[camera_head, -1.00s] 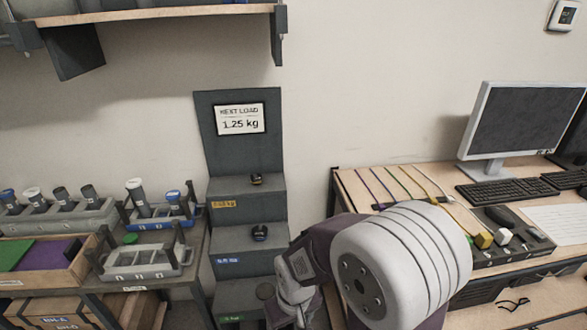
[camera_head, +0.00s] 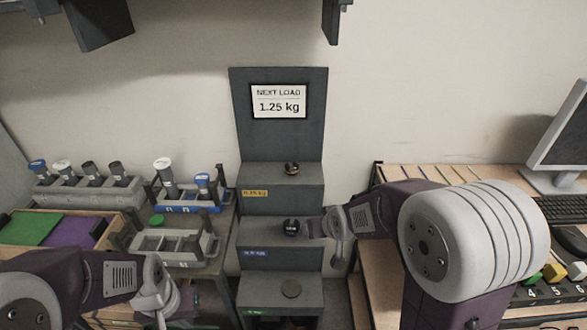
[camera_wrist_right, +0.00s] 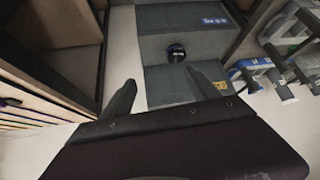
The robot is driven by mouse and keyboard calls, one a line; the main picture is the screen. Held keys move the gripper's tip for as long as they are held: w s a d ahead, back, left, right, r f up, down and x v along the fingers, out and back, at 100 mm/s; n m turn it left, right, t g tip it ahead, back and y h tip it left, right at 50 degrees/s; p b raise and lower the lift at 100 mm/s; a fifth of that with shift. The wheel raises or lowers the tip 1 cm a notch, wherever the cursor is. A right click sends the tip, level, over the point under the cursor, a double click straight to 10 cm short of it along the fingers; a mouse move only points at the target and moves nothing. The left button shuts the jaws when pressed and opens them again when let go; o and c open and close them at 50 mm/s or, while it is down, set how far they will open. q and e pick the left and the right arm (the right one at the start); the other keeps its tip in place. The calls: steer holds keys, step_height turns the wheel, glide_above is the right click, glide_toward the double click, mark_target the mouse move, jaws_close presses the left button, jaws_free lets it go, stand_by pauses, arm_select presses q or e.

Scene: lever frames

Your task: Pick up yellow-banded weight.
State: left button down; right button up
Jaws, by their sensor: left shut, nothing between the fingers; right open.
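The yellow-banded weight seems to be the small dark round weight (camera_head: 291,168) on the top step of the grey stepped stand, above a yellow label. A dark weight with a blue band (camera_head: 291,227) sits on the middle step; it also shows beyond the fingertips in the right wrist view (camera_wrist_right: 176,53). My right gripper (camera_wrist_right: 161,84) is open and empty, close to the stand's middle step. My left gripper (camera_head: 168,310) is shut and empty at the lower left, in front of the grey tray.
The stand (camera_head: 282,135) carries a sign reading "NEXT LOAD 1.25 kg". Left of it are a grey tray (camera_head: 172,262), holders with several bottles, and a wooden box (camera_head: 108,226). A desk with a monitor (camera_head: 562,130) is at the right. A shelf overhangs above.

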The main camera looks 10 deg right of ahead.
mark_target(293, 168)
steer(key=w+r+t, duration=0.3)
steer(key=w, duration=0.5)
steer(key=w+r+t, duration=0.2)
steer(key=w+r, duration=0.2)
steer(key=w, duration=0.4)
steer(key=shift+n+t+y, duration=0.4)
steer(key=shift+t, duration=0.1)
steer(key=w+f, duration=0.2)
steer(key=w+a+f+p, duration=0.1)
steer(key=w+f, duration=0.1)
steer(key=w, duration=0.1)
steer(key=w+a+f+p, duration=0.1)
steer(key=w+f, duration=0.1)
steer(key=w, duration=0.1)
steer(key=shift+f, duration=0.1)
steer(key=shift+w+f, duration=0.25)
steer(key=shift+w, duration=0.1)
steer(key=p+x, duration=0.1)
steer(key=x, duration=0.4)
steer(key=shift+s+f, duration=0.1)
steer(key=shift+s, duration=0.1)
steer(key=c, duration=0.5)
jaws_close()
